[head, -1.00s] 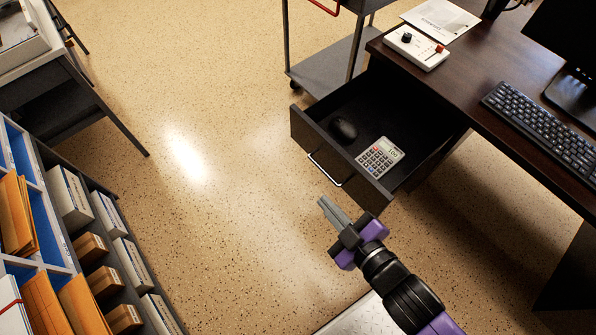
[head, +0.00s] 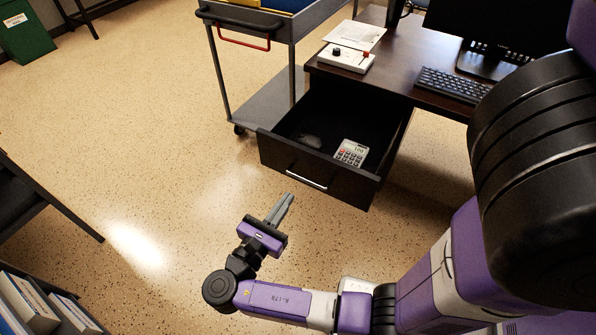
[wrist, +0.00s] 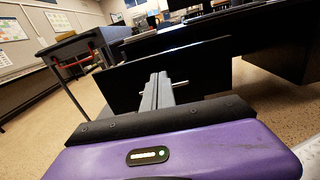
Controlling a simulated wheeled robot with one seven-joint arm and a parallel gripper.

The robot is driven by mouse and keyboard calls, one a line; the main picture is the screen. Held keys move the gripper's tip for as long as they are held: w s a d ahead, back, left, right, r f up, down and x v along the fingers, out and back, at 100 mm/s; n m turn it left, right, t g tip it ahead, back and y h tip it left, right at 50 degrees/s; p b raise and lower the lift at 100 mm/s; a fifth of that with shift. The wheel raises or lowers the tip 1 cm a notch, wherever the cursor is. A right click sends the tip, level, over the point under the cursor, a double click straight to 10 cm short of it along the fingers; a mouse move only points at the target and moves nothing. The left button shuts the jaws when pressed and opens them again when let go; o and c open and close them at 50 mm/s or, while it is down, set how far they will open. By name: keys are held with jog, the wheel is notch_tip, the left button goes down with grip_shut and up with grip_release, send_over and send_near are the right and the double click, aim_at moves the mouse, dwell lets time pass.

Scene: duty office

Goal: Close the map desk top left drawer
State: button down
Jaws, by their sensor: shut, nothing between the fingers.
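The map desk's top left drawer (head: 310,175) is pulled open, its dark front with a silver handle (head: 306,178) facing me. A dark mouse (head: 309,141) and a grey calculator (head: 351,152) lie inside it. My gripper (head: 282,209) is shut and empty, in front of the drawer front and apart from it in the head view. In the wrist view my gripper's closed fingers (wrist: 157,90) point at the drawer front (wrist: 195,70), and part of the handle shows beside them. The dark wood desk top (head: 400,80) is above the drawer.
A grey cart (head: 268,100) with a red handle stands left of the drawer. A control box (head: 346,58), a paper, a keyboard (head: 452,84) and a monitor are on the desk. The speckled floor (head: 150,130) left of the drawer is clear. Shelving (head: 40,305) is at lower left.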

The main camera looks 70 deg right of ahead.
aim_at(319, 158)
jog(key=x, duration=0.8)
jog(key=b+x, duration=0.1)
jog(key=x, duration=0.4)
jog(key=shift+s+a+f, duration=0.1)
jog(key=shift+s, duration=0.25)
jog(key=shift+s+d, duration=0.1)
jog(key=shift+d, duration=0.45)
jog(key=shift+s+d, duration=0.15)
jog(key=shift+d, duration=0.3)
jog(key=b+x, duration=0.5)
jog(key=x, duration=2.6)
jog(key=shift+s, duration=0.2)
jog(key=shift+d, duration=0.1)
